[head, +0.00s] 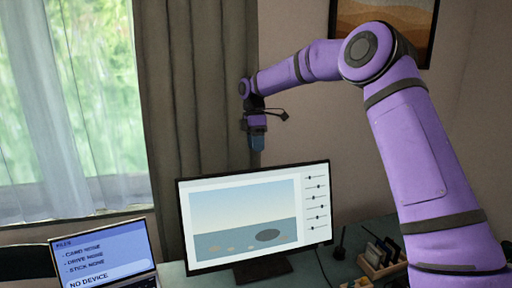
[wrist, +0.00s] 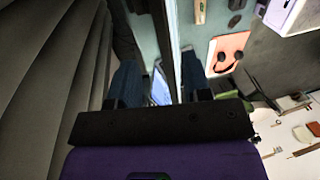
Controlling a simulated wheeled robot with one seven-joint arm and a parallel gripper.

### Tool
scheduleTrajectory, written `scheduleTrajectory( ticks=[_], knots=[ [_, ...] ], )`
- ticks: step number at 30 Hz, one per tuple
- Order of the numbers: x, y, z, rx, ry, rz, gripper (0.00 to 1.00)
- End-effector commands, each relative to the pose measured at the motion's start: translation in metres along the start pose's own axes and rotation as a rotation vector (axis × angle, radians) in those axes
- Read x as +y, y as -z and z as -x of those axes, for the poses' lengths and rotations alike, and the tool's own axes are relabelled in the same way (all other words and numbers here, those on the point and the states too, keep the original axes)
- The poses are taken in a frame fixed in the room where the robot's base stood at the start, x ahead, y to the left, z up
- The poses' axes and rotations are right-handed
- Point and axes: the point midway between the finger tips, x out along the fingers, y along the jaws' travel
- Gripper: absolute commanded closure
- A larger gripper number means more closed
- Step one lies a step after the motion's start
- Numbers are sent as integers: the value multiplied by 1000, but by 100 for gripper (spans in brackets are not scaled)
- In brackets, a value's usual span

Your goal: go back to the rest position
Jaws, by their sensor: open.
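My gripper (head: 257,143) hangs in the air in the head view, above and behind the top edge of the monitor, in front of the curtain's right edge. My purple arm reaches to it from the right. In the wrist view my gripper (wrist: 162,82) shows two dark blue fingers spread apart with nothing held between them. The view between the fingers shows the thin edge of the monitor and part of a bluish screen below.
The monitor (head: 255,218) stands on a green desk (head: 172,270). A laptop (head: 103,252) sits at the left. A wooden holder (head: 380,266) with dark items is at the right. An orange tray (wrist: 228,52) lies on the desk. Curtains (head: 190,90) hang behind; a picture (head: 390,15) hangs at right.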

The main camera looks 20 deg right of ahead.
Motion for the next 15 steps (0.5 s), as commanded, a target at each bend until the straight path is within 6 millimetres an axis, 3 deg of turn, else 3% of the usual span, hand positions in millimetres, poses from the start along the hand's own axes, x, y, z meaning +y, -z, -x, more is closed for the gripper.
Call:
scheduleTrajectory(
  ticks=[7, 15],
  knots=[
    [-16, 2, 11, -16, -24, -42, 55],
    [-77, 2, 42, -55, -113, -225, 55]
  ],
)
